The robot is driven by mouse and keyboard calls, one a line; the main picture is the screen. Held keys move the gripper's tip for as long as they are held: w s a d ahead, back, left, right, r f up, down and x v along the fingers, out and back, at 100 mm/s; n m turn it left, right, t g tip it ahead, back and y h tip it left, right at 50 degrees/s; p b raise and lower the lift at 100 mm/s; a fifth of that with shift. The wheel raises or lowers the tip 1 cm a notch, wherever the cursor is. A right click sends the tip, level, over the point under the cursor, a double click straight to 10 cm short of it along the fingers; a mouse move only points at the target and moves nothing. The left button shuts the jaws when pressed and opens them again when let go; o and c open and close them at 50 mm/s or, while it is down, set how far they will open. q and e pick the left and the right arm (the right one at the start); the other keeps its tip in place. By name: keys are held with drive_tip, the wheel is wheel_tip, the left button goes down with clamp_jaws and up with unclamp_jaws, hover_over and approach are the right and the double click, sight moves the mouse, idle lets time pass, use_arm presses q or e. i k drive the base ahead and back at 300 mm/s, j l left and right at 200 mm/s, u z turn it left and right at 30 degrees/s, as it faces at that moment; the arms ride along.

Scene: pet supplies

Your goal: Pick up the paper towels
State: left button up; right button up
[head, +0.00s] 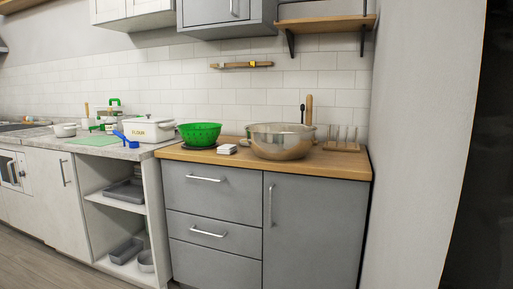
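No roll of paper towels is clearly recognisable in the head view. A small white stack (227,149) lies on the wooden countertop (345,168), between the green colander and the large metal bowl. It may be folded paper, but it is too small to tell. An upright wooden piece (309,110) shows behind the bowl, its lower part hidden. Neither of my grippers is in view.
The metal bowl (281,141) and green colander (199,134) stand on the wooden counter. A white bin (148,131), a blue item (126,140) and a green board (93,141) are further left. Grey drawers (215,195) are below. A wall (415,150) bounds the right side.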

sight(229, 149)
drive_tip(key=k+l+z, duration=0.1)
drive_tip(key=k+z, duration=0.25)
drive_tip(key=k, duration=0.15)
drive_tip(key=j+z, duration=0.2)
drive_tip(key=z, duration=0.2)
drive_tip(key=i+j+z, duration=0.1)
drive_tip(key=j+z, duration=0.15)
drive_tip(key=z, duration=0.2)
drive_tip(key=j+z, duration=0.25)
drive_tip(key=z, duration=0.15)
drive_tip(key=j+z, duration=0.2)
drive_tip(key=j, duration=0.15)
drive_tip(key=k+j+z, duration=0.2)
drive_tip(key=j, duration=0.15)
drive_tip(key=j+z, duration=0.2)
drive_tip(key=j, duration=0.15)
drive_tip(key=k+j+z, duration=0.1)
drive_tip(key=j, duration=0.25)
drive_tip(key=k+j+z, duration=0.2)
drive_tip(key=k+j, duration=0.2)
drive_tip(key=j, duration=0.25)
drive_tip(key=k+j, duration=0.15)
drive_tip(key=j, duration=0.2)
drive_tip(key=k+j, duration=0.15)
drive_tip(key=j, duration=0.15)
drive_tip(key=k+j+z, duration=0.1)
drive_tip(key=j, duration=0.25)
drive_tip(key=k, duration=0.05)
